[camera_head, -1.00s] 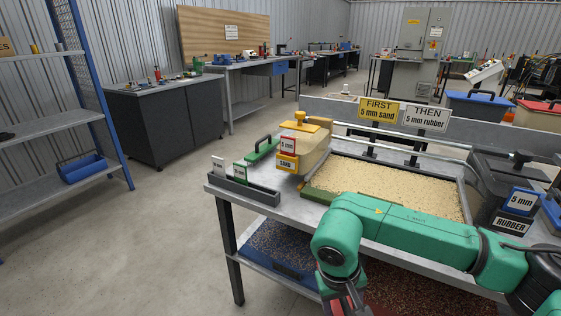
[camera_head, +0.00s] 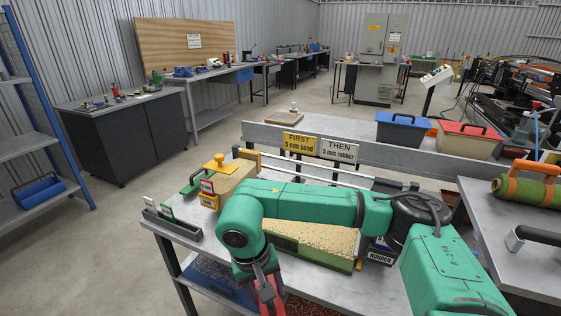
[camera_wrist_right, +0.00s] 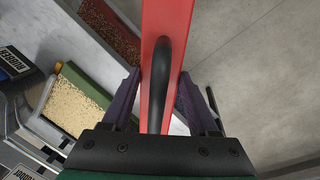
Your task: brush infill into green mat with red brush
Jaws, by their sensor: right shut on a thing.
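The green mat (camera_head: 325,262) lies on the grey workbench, its upper surface largely covered with pale sand-coloured grains. My right arm hides part of it in the head view. The mat's green edge also shows at the left of the right wrist view (camera_wrist_right: 88,85). My right gripper (camera_head: 264,284) hangs in front of the bench's near side, left of the mat. It is shut on the black handle of the red brush (camera_wrist_right: 167,30). The brush (camera_head: 270,298) is cut off at the bottom of the head view; its bristles are hidden. My left gripper is not in view.
The yellow-topped sand container (camera_head: 232,180) stands left of the mat, beside a grey card rack (camera_head: 172,222). A bench with a green roll (camera_head: 528,191) is at right. Open floor lies left.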

